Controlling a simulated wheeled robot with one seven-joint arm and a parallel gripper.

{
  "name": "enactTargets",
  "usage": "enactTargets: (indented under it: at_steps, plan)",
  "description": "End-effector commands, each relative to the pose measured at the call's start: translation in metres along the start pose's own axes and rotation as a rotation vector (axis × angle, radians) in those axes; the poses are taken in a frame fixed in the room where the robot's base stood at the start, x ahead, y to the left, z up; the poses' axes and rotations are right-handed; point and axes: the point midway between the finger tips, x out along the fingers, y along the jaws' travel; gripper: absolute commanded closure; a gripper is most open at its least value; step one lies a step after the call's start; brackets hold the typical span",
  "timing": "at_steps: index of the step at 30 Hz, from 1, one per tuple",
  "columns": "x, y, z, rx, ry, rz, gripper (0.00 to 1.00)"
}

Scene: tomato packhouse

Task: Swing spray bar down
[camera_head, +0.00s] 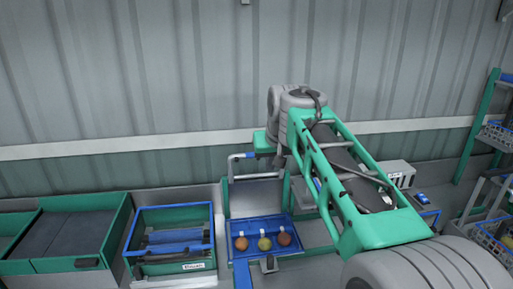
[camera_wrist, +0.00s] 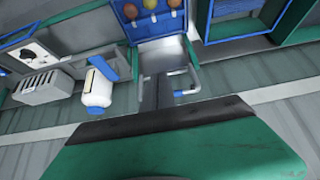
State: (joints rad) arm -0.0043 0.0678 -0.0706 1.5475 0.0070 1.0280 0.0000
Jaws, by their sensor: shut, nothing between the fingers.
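A thin grey bent pipe with a blue fitting, which looks like the spray bar (camera_head: 234,166), stands at the back of the blue tray in the head view. Its upper length runs level toward my gripper (camera_head: 262,143). In the wrist view the bent pipe (camera_wrist: 190,92) shows just right of the dark fingers of my gripper (camera_wrist: 157,92), with its blue end close to them. My gripper is shut and empty. Whether it touches the pipe I cannot tell. In the head view my arm hides part of the area right of the pipe.
A blue tray (camera_head: 236,256) holding three round fruits lies below the pipe. A blue-rimmed green crate (camera_head: 171,268) stands to its left. A white bottle (camera_wrist: 98,88) and a grey box (camera_wrist: 40,88) show in the wrist view. A corrugated wall (camera_head: 180,80) closes the back.

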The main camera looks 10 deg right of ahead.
Motion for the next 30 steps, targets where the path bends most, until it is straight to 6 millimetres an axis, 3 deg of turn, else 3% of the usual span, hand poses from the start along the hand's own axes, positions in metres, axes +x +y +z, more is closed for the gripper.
enactTargets:
  at_steps: [1,6,12,18,30]
  plan:
    - [0.009,0.0,-0.026,0.0,0.015,0.0,1.0]
    - [0.034,-0.001,-0.101,-0.001,0.074,-0.001,1.0]
    - [0.065,-0.002,-0.157,-0.002,0.139,-0.001,1.0]
    - [0.078,-0.003,-0.176,-0.002,0.17,-0.001,1.0]
    - [0.081,-0.003,-0.178,-0.002,0.172,-0.001,1.0]
